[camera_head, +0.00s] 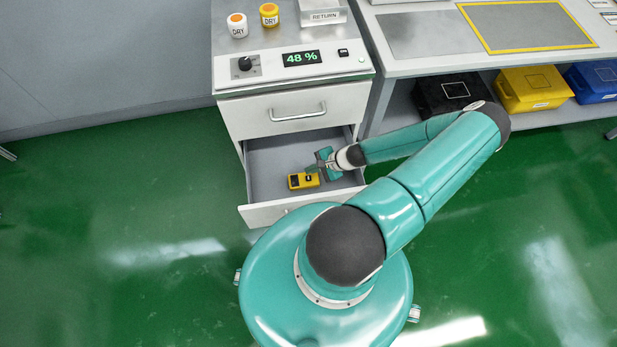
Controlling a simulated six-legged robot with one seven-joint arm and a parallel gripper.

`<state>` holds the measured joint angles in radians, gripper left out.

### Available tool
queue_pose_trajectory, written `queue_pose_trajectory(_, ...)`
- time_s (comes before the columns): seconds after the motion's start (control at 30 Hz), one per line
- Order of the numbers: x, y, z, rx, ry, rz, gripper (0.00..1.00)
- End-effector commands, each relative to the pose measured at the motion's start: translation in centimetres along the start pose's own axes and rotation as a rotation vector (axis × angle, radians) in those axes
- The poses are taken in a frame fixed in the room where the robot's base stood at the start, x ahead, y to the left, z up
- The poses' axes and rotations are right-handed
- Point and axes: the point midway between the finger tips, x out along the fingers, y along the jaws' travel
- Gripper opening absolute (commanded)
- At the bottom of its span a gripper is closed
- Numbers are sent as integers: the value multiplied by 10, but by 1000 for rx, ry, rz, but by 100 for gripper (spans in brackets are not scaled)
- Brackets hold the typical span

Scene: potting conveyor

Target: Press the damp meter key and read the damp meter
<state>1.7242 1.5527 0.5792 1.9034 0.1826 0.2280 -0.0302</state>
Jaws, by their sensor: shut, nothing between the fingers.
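A small yellow device with a dark face (304,181), which looks like the damp meter, lies in the open lower drawer (262,158) of the grey cabinet. My gripper (310,170) is shut and empty, reaching down into the drawer, with its tips at or just above the meter's upper right side. I cannot tell whether the tips touch it. The key is too small to make out. No reading on the meter can be made out. A display (301,58) on the cabinet's top panel shows "48 %" in green.
The drawer's walls and front surround my gripper. The upper drawer (297,113) is shut. Two jars marked DRY, white (237,27) and yellow (269,15), and a RETURN tray (323,14) stand on top. Black, yellow (533,88) and blue boxes sit under the right bench.

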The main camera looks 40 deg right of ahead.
Motion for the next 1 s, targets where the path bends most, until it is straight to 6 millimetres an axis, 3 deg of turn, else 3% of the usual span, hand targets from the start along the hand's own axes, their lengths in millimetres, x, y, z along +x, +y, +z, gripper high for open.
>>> queue_pose_trajectory(0.3,20,14,-14,0,-1,0,0)
queue_pose_trajectory(1.0,20,15,-15,0,0,0,0)
